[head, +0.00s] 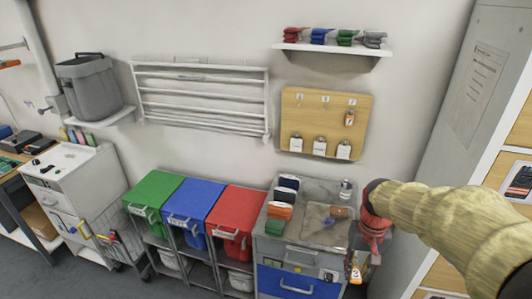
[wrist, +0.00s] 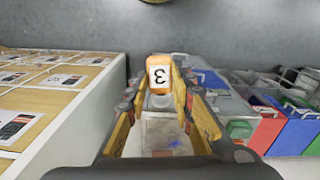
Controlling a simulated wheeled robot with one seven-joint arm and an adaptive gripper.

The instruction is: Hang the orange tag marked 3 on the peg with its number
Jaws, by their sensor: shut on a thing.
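The orange tag (wrist: 159,62) is between the fingers of my gripper (wrist: 161,97) in the wrist view, its white label with the 3 upside down. In the head view the tag (head: 355,273) shows low at the right, beside the drawer unit, with my gripper (head: 366,258) shut on it. The wooden peg board (head: 315,125) hangs on the wall, up and to the left of my gripper. It has a row of pegs with small number labels along its top, too small to read surely. A small orange item (head: 350,118) hangs below the right peg.
White cards (head: 320,146) hang low on the board. A grey drawer unit (head: 300,250) with trays and small items on top stands below it. A shelf with gloves (head: 332,48) is above. A tall grey cabinet (head: 455,100) stands at the right. Green, blue and red bins (head: 193,205) are at the left.

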